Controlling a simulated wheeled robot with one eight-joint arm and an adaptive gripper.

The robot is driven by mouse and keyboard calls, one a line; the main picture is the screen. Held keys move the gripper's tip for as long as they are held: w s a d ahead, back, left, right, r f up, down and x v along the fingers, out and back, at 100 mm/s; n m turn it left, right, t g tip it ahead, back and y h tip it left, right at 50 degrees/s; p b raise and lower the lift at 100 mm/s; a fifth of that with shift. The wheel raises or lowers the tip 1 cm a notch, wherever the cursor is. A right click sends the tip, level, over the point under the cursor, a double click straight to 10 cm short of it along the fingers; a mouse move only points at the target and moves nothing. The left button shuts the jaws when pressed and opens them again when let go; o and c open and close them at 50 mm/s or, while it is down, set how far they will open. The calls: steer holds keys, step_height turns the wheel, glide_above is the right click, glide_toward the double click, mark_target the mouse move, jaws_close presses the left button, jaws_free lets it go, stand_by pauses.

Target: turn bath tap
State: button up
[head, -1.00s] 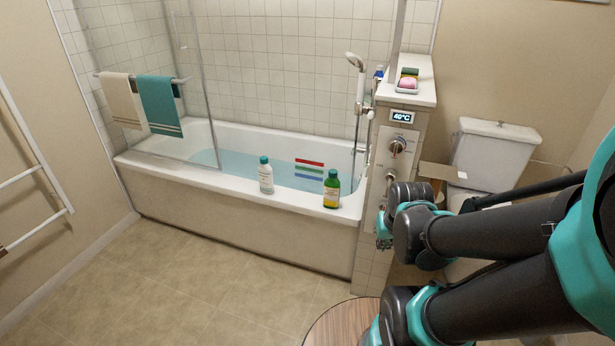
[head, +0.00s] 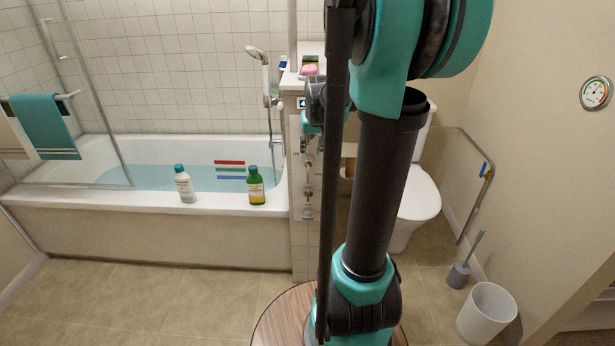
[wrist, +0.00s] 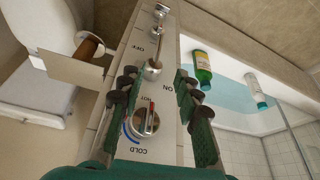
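The tiled control panel (head: 298,181) at the bath's right end shows in the head view, partly behind my arm. In the wrist view it appears upside down. There a round temperature knob (wrist: 145,121) with a red mark sits between HOT and COLD labels, and a metal lever tap (wrist: 153,67) sits between OFF and ON. The lever's handle points toward the picture's top. My gripper (wrist: 157,76) is open and empty, its fingers on either side of the panel's middle. No contact with knob or lever is clear. The bath (head: 150,201) holds blue water.
A white bottle (head: 185,186) and a green bottle (head: 256,188) stand on the bath rim. A pink soap (head: 309,69) lies on the ledge above the panel. The toilet (head: 418,200) and bin (head: 486,312) are at the right. Floor before the bath is clear.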

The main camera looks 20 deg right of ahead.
mark_target(308, 173)
steer(key=x, duration=1.7)
steer(key=shift+w+d+f, duration=0.1)
steer(key=shift+w+f, duration=0.05)
steer(key=shift+w, duration=0.1)
jaws_close()
